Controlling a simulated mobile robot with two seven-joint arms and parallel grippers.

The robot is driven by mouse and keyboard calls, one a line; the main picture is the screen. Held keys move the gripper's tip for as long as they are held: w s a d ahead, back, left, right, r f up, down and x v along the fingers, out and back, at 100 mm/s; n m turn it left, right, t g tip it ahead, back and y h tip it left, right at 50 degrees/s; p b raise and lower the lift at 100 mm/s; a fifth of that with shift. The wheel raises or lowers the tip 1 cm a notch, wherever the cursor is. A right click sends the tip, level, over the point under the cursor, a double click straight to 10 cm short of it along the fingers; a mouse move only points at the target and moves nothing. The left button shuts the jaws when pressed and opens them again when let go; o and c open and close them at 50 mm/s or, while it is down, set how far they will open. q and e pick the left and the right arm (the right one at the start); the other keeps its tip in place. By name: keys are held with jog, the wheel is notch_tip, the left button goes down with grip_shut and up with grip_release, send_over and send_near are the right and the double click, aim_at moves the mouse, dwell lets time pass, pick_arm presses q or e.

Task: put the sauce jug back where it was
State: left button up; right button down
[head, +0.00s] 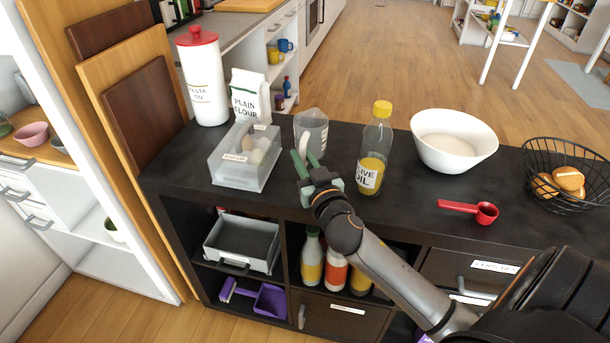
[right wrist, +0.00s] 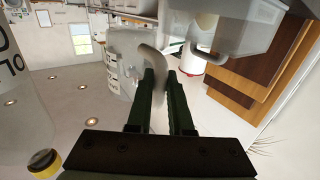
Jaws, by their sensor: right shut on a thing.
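The sauce jug (head: 315,128) is a clear grey jug over the dark shelf top, between the plastic box and the oil bottle. I cannot tell whether its base touches the top; its lower part is partly hidden by my gripper. My right gripper (head: 308,165) reaches it from the front, shut on its handle. In the right wrist view the jug (right wrist: 122,80) is left of the fingers (right wrist: 160,88), and its curved handle passes between them. My left gripper is not in view.
A lidded clear box (head: 240,165) stands close left of the jug, and an oil bottle (head: 371,172) close right. Flour (head: 248,92) and a pasta tin (head: 204,85) stand behind left. A white bowl (head: 453,140), red scoop (head: 485,213) and wire basket (head: 575,200) are farther right.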

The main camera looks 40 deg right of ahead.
jog(key=shift+w+d+f+b, duration=0.15)
jog(key=shift+w+d+f, duration=0.2)
jog(key=shift+f, duration=0.2)
jog(key=shift+w+d+f+b, duration=0.15)
jog(key=shift+w+d+f, duration=0.15)
jog(key=shift+f, duration=0.2)
jog(key=f, duration=0.1)
jog(key=f+b, duration=0.1)
jog(key=f, duration=0.1)
jog(key=shift+w+d+f, duration=0.15)
jog(key=shift+d+f, duration=0.05)
jog(key=shift+f, duration=0.05)
jog(key=shift+f+b, duration=0.25)
jog(key=shift+b, duration=0.1)
jog(key=c, duration=0.8)
grip_release()
jog(key=shift+r, duration=0.1)
jog(key=shift+r, duration=0.1)
